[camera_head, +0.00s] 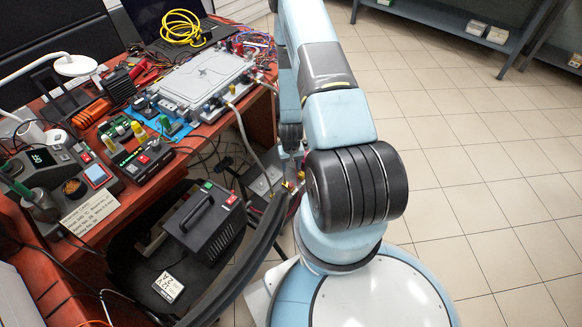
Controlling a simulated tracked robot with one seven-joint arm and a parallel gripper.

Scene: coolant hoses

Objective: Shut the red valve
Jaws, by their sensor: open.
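Brass fittings with small red parts (299,177) show low beside the desk, left of my arm's large dark joint. The red valve is probably among them, but it is too small and partly covered for me to tell its handle's position. My gripper (291,148) seems to be the dark end of my arm, pointing down just above these fittings. It is small and mostly hidden behind my own arm. I see nothing held in it, and I cannot tell whether it touches the fittings.
A red-brown desk (262,122) on the left carries a grey case (205,78), a yellow cable coil (182,27) and electronics. A black power box (203,220) with a handle stands below it. Thick dark hoses (262,245) run close to my base.

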